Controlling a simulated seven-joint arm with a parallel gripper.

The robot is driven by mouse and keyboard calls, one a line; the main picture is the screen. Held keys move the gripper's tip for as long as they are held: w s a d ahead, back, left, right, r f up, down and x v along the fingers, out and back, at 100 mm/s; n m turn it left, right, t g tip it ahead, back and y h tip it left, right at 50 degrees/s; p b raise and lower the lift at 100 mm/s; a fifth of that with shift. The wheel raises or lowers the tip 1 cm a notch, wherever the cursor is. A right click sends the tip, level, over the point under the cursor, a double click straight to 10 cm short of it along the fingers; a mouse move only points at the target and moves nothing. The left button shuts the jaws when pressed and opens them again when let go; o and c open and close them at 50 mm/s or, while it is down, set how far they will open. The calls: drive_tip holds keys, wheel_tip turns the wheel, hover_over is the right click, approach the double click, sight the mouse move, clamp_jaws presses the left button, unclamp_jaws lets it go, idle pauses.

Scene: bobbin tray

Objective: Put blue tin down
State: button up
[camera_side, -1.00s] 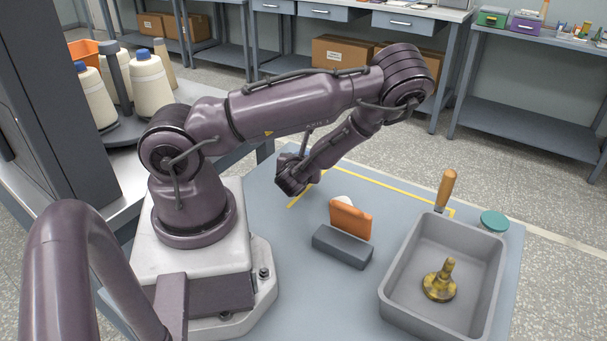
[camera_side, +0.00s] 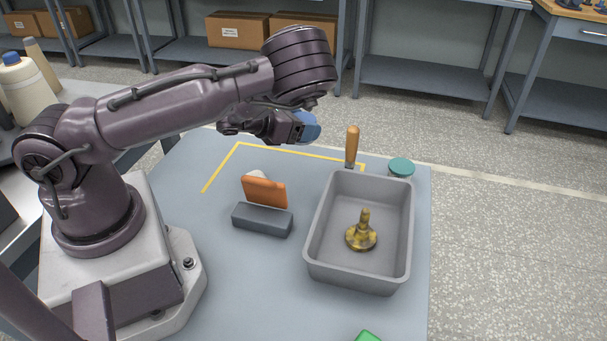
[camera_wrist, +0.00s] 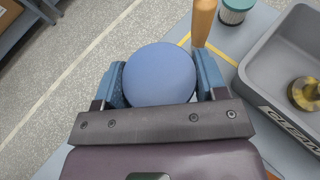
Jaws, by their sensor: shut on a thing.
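The blue tin (camera_wrist: 158,76) is round and sits between the two fingers of my gripper (camera_wrist: 162,85) in the wrist view. In the side view the tin (camera_side: 309,125) shows at the end of my gripper (camera_side: 298,126), held up above the far part of the table. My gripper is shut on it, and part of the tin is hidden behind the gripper. A yellow line (camera_side: 300,153) is marked on the table below and behind the arm.
A grey bin (camera_side: 322,240) holds a brass-coloured piece (camera_side: 362,232). A wooden handle (camera_side: 352,143) and a teal-lidded jar (camera_side: 401,167) stand behind it. An orange block (camera_side: 264,191) stands by a dark grey block (camera_side: 262,220). A green thing (camera_side: 368,336) shows at the front edge.

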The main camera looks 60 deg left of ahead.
hover_over(305, 176)
drive_tip(key=shift+m+h, duration=0.3)
drive_tip(key=shift+h, duration=0.1)
wheel_tip(305, 176, down, 5)
drive_tip(key=shift+a+f, duration=0.1)
drive_tip(key=shift+f, duration=2.4)
drive_tip(key=shift+f, duration=0.2)
drive_tip(key=o, duration=1)
drive_tip(key=shift+r, duration=0.15)
